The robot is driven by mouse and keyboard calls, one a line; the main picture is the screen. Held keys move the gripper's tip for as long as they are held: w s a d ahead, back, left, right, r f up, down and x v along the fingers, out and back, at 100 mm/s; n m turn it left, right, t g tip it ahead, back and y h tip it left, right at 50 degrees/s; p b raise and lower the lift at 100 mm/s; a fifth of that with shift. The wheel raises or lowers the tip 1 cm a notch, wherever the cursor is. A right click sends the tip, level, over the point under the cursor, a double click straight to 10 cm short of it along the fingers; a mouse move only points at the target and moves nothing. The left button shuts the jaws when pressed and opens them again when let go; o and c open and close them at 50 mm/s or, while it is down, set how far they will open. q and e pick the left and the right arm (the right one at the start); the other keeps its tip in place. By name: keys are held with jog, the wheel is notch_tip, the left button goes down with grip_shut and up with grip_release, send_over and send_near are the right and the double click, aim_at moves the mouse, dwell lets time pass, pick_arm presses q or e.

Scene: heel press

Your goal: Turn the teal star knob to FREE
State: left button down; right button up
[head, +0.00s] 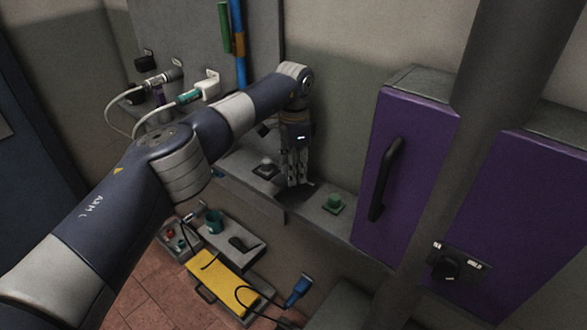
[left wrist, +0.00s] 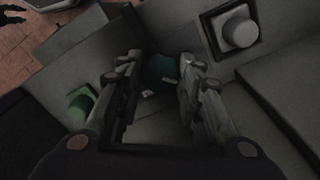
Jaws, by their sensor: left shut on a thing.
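The teal star knob (left wrist: 160,68) shows in the left wrist view as a dark teal round shape between the fingertips. Its star outline and any FREE mark are too dark to make out. My left gripper (left wrist: 157,82) is shut on it, one finger on each side. In the head view, my left gripper (head: 292,180) points down onto the grey ledge, and its fingers hide the knob. My right gripper is not in view.
A green button (head: 333,203) sits on the ledge right of the gripper, and a dark button block (head: 265,169) sits left. A purple cabinet (head: 405,170) with a black handle stands close at right. A yellow case (head: 222,285) lies below.

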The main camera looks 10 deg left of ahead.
pick_arm(q)
jog(key=shift+w+r, duration=0.1)
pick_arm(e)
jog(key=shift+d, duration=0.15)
pick_arm(q)
jog(key=c, duration=1.1)
grip_release()
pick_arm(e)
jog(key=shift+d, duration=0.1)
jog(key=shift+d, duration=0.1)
pick_arm(q)
notch_tip(320, 180, up, 12)
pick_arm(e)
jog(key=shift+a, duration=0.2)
